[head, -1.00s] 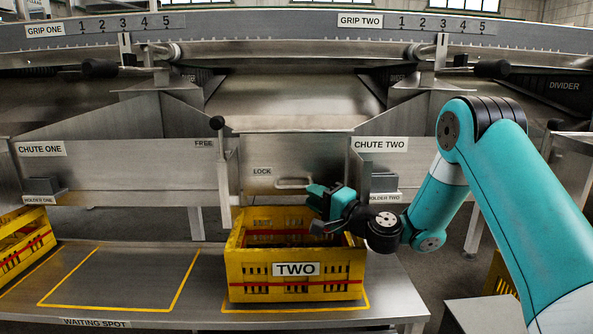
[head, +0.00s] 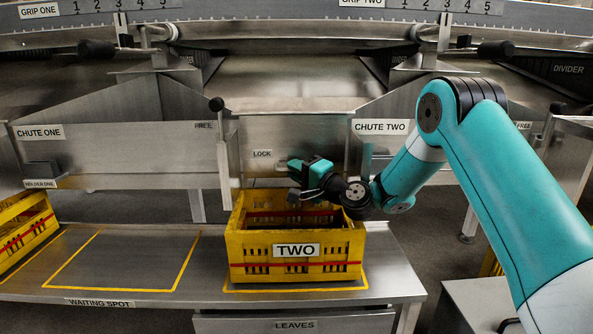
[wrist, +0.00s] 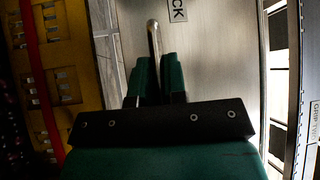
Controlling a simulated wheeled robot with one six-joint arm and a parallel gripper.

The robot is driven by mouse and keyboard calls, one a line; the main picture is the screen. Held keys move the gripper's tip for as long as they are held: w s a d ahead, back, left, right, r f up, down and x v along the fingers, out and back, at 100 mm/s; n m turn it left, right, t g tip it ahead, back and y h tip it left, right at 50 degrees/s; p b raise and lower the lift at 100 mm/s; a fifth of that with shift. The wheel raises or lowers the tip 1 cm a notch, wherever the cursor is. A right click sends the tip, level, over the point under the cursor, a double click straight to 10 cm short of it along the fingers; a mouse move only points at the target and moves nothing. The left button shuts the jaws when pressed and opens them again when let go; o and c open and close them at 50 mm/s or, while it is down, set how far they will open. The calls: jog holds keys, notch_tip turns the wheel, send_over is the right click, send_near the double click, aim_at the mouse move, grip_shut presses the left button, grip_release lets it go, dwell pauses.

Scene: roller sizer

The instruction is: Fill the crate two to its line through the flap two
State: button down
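Crate two (head: 292,270) is yellow, labelled TWO, with a red line around it. It stands in a yellow outline on the bench below chute two (head: 381,127). Its inside is dark and partly hidden, so I cannot tell the fill level. Flap two (head: 300,132) is the upright metal panel marked LOCK above the crate, and it looks closed.
Another yellow crate (head: 24,234) stands at the left by chute one (head: 38,132). The outlined waiting spot (head: 120,262) between the crates is empty. A lever with a black knob (head: 216,104) stands left of the flap. A LEAVES drawer (head: 350,322) is under the bench.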

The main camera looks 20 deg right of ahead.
jog(key=shift+r, duration=0.1)
jog(key=r+p, duration=0.1)
jog(key=p, duration=0.2)
jog(key=shift+s+a+m, duration=0.1)
jog(key=shift+s+m, duration=0.2)
jog(key=s+g+p, duration=0.1)
jog(key=p, duration=0.2)
jog(key=s+m+g+p, duration=0.1)
jog(key=p, duration=0.3)
jog(key=s+a+r+m+h+p, duration=0.1)
jog(key=p, duration=0.2)
jog(key=shift+s+g+p, duration=0.3)
jog(key=shift+s+g, duration=0.05)
jog(key=shift+g, duration=0.05)
jog(key=c, duration=1.4)
grip_release()
jog(key=shift+c, duration=0.2)
